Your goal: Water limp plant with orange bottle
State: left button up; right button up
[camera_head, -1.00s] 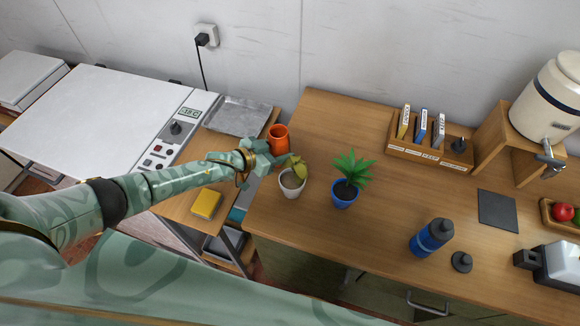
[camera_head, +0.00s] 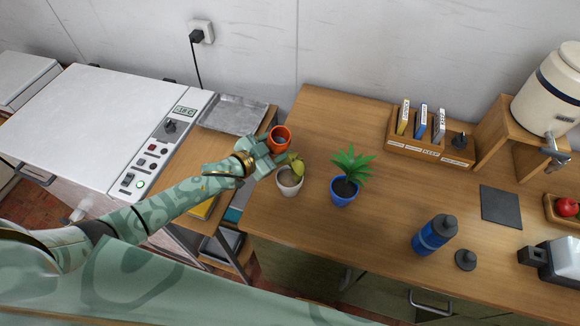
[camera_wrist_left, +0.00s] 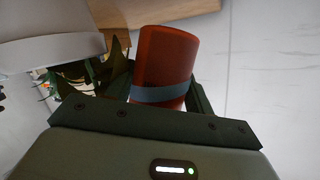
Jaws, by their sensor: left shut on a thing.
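My left gripper (camera_head: 266,156) is shut on an orange bottle (camera_head: 281,138), an open-topped cylinder that leans slightly toward the camera. The bottle (camera_wrist_left: 166,66) also shows in the left wrist view, with a grey-blue band near the gripper. The limp plant (camera_head: 295,163), yellow-green and drooping, grows in a white pot (camera_head: 290,183) just below the bottle in the head view. A healthy green plant (camera_head: 350,164) stands in a blue pot (camera_head: 343,195) to its right. No stream of water is visible. My right gripper is not in view.
A blue bottle (camera_head: 434,235) and a dark lid (camera_head: 466,260) stand at the front right of the wooden counter (camera_head: 385,185). A rack of packets (camera_head: 430,142) and a dispenser (camera_head: 552,88) are at the back. A metal tray (camera_head: 233,115) lies left of the bottle.

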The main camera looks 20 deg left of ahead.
aim_at(269, 145)
pick_arm(q)
jog(key=r, duration=0.2)
jog(key=r+m, duration=0.1)
jog(key=shift+s+a+r+t, duration=0.15)
jog(key=shift+s+r+t, duration=0.1)
jog(key=shift+r+t, duration=0.15)
jog(key=shift+s+d+f+b, duration=0.15)
jog(key=shift+d+f+b, duration=0.05)
jog(key=shift+b, duration=0.25)
jog(key=shift+d+r+m+t+b, duration=0.25)
jog(key=shift+d+m+t+b, duration=0.05)
jog(key=shift+m+b, duration=0.35)
jog(key=b, duration=0.2)
jog(key=m+t+b, duration=0.1)
jog(key=b, duration=0.1)
jog(key=shift+a+f, duration=0.25)
jog(key=shift+d+r+m, duration=0.15)
jog(key=shift+r+m, duration=0.1)
jog(key=shift+r, duration=0.1)
jog(key=shift+a+f+b, duration=0.1)
jog(key=shift+a+b, duration=0.1)
jog(key=shift+b, duration=0.1)
jog(key=shift+d, duration=0.15)
jog(key=shift+a+b, duration=0.2)
jog(key=shift+b, duration=0.15)
jog(key=shift+d+m, duration=0.2)
jog(key=shift+m, duration=0.1)
jog(key=shift+a+b, duration=0.2)
jog(key=shift+b, duration=0.2)
